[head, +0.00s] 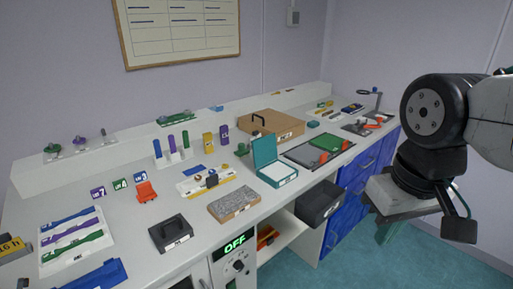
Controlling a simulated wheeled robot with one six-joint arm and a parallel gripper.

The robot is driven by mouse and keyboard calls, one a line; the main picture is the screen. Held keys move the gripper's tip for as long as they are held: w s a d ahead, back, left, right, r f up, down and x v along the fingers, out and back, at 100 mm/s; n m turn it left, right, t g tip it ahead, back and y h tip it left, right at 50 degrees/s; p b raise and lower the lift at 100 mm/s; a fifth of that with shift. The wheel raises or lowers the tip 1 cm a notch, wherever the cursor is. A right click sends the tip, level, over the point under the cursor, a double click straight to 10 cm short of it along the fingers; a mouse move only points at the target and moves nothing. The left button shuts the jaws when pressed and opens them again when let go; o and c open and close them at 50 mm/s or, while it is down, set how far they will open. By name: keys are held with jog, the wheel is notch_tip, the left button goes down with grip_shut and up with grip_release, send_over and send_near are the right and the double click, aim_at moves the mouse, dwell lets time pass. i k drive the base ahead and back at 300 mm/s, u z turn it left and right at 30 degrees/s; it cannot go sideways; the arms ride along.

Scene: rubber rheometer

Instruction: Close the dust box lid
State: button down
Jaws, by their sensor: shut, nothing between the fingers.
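A teal box (277,172) with a white inside and a pale label on its front stands near the front edge of the bench, right of the middle. Its teal lid (264,149) is open and stands up at the left side of the box. It is the only box I see with a raised lid, so I take it as the dust box. My gripper (388,234) is at the right of the head view, out in front of the blue drawers. It points down, apart from the box, and is shut and empty.
A speckled block (234,203) lies left of the teal box. A dark tray with a green mat (329,142) and orange pieces lies to its right. A wooden case (262,126) stands behind. A black box (319,203) sits below the bench top, near the blue drawers (360,183).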

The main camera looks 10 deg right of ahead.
aim_at(265, 150)
jog(key=z, duration=0.25)
jog(key=i, duration=1.1)
jog(key=u, duration=0.5)
